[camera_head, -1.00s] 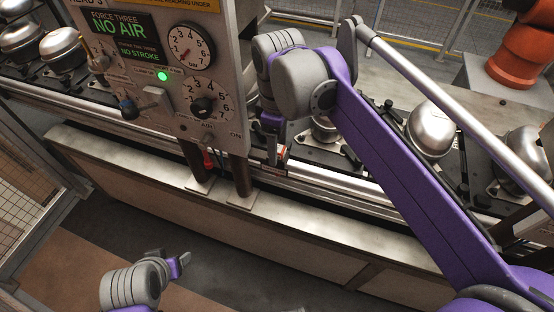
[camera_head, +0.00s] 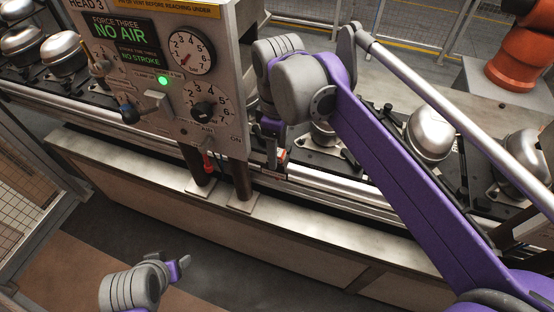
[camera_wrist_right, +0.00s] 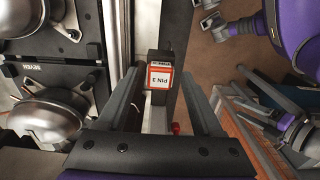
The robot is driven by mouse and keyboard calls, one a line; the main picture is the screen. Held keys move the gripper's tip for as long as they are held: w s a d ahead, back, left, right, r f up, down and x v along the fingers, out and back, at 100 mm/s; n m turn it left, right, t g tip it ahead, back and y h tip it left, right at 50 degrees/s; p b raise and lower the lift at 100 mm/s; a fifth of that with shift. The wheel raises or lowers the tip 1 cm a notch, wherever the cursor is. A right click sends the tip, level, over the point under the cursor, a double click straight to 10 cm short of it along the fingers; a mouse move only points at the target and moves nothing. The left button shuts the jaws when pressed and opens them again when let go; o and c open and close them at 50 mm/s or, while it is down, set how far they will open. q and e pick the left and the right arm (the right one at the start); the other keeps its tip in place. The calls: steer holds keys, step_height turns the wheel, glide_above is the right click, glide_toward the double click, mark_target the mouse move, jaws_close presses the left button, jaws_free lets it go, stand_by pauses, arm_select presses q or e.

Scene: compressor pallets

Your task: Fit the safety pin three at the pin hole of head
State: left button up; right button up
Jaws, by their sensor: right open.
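A dark block with a red-edged white label reading PIN 3 (camera_wrist_right: 160,77) shows between the fingers of my right gripper (camera_wrist_right: 160,88) in the right wrist view. The fingers stand apart, with a visible gap on each side of the block. In the head view my right gripper (camera_head: 271,150) points down just right of the HEAD 3 panel (camera_head: 223,110), beside a small red-orange part (camera_head: 282,155). The pin's shaft and the pin hole cannot be made out. My left gripper (camera_head: 179,268) is low over the floor, away from the line; its jaw opening is unclear.
Silver compressors (camera_head: 430,130) sit on dark pallets along the conveyor rail (camera_head: 340,195). A red handle (camera_head: 208,163) hangs under the panel by its posts. An orange robot (camera_head: 512,68) stands at the back right. The floor in front is clear.

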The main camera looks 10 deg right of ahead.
arm_select(q)
steer(key=shift+r, duration=0.15)
stand_by(0.3)
arm_select(e)
jaws_close()
steer(key=shift+r, duration=0.15)
stand_by(1.2)
arm_select(q)
steer(key=shift+w+r+p, duration=0.35)
steer(key=shift+r+p, duration=0.25)
steer(key=shift+r, duration=0.2)
steer(key=shift+w+r+p, duration=0.4)
steer(key=shift+r+p, duration=0.25)
steer(key=shift+r, duration=0.2)
steer(key=shift+w+r+p, duration=0.35)
steer(key=shift+r+p, duration=0.25)
steer(key=shift+r, duration=0.2)
arm_select(e)
steer(key=shift+r, duration=2.9)
arm_select(q)
steer(key=shift+r, duration=0.1)
arm_select(e)
steer(key=shift+r, duration=0.1)
